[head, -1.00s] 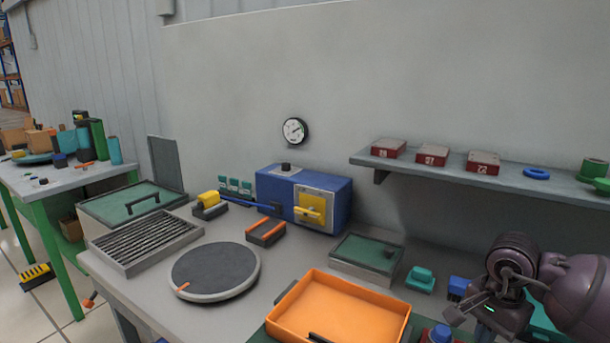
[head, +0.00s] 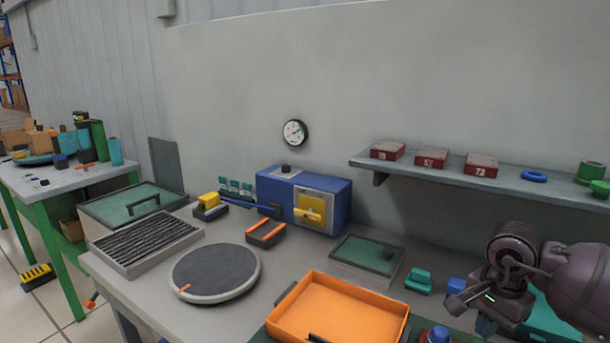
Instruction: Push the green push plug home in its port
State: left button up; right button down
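A small stepped teal-green block (head: 419,280) sits on the bench right of the green-lidded box; it may be the green push plug, but I cannot tell its port from the bench. Several small teal pieces (head: 234,187) stand in a row behind the blue box's left side. My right gripper (head: 482,309) is at the lower right, right of the teal-green block and apart from it, in front of a blue block (head: 455,286). Something dark blue shows below its fingers; whether it is held is unclear. My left gripper is not in view.
An orange tray (head: 287,305) fills the front middle. A blue box (head: 341,205) with a yellow handle and a green-lidded box (head: 347,266) stand behind it. A shelf (head: 514,177) overhangs the right side. A round turntable (head: 252,277) is at left.

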jog(key=shift+r+p, duration=0.45)
jog(key=shift+r, duration=1.6)
